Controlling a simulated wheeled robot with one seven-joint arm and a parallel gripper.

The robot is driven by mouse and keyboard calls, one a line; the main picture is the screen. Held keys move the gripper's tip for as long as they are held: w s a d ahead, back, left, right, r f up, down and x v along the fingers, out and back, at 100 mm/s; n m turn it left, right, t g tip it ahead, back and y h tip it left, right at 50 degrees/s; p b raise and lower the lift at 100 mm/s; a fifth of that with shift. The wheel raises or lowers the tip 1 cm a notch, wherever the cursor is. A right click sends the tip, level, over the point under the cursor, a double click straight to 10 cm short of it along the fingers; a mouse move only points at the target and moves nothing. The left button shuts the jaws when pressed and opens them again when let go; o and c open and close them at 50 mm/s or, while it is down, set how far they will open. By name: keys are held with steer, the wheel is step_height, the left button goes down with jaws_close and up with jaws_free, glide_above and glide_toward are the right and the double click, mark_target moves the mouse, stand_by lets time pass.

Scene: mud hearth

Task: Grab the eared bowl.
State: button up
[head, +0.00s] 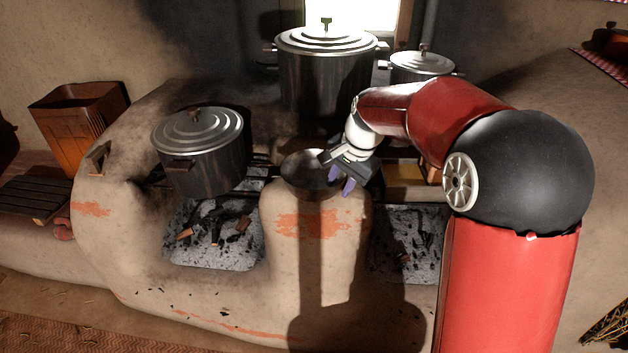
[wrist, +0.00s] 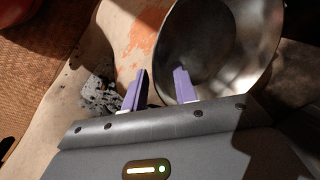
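The eared bowl (head: 302,176) is a dark, shiny metal bowl on top of the rounded clay pillar in the middle of the hearth. In the wrist view the bowl (wrist: 232,40) fills the upper right, and its ears cannot be made out. My gripper (head: 341,188) is at the bowl's right side in the head view, with its purple fingers pointing down. In the wrist view my gripper (wrist: 160,74) has its fingers apart. The right finger overlaps the bowl's inside and the left one lies outside its near edge. Whether either finger touches the bowl cannot be told.
A lidded pot (head: 202,155) stands left of the bowl. A large lidded pot (head: 325,75) and a smaller lidded pot (head: 422,68) stand behind. Ash beds with charcoal (head: 215,232) lie on both sides of the clay pillar (head: 315,235). An orange bin (head: 82,125) is far left.

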steer(key=shift+c, duration=0.5)
jaws_close()
steer(key=shift+r, duration=0.1)
